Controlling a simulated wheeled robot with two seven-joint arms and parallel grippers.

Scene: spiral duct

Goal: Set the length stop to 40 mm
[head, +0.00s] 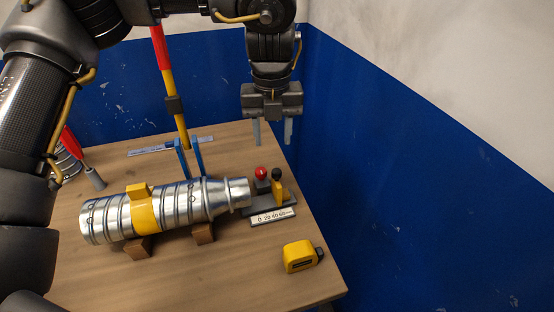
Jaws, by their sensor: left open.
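The length stop (278,191) is a small yellow upright piece with a black knob on top, on a dark grey base at the right end of the duct. A white scale (273,216) marked 0, 20, 40, 60 lies in front of it. The stop stands toward the higher-number end, but its exact reading is too small to tell. A red ball knob (261,173) stands just left of the black knob. My left gripper (272,132) is open and empty, fingers pointing down, above and behind the stop in the picture. My right gripper is not in view.
A silver spiral duct (180,207) with a yellow band lies on brown wooden supports. A yellow tape measure (300,256) lies at the front right. A blue-legged stand with a red-and-yellow pole (178,100) rises behind. Blue walls (400,170) border the table's back and right.

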